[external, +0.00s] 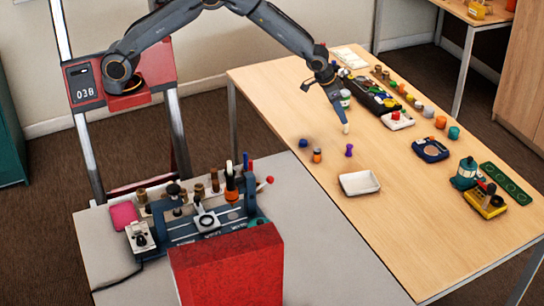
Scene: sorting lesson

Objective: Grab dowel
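My gripper (342,121) points down over the far-left part of the wooden table. A small pale upright piece (346,129), perhaps the dowel, shows right at its fingertips. I cannot tell whether the fingers are around it or only beside it, or whether it touches the table. The fingers are too small in this view to show a gap. No other piece on the open table is clearly a dowel.
A purple peg (349,150), an orange-and-dark cylinder (317,155) and a blue piece (303,143) stand nearby. A white tray (360,183) lies in front. A black organiser (375,98) is behind on the right.

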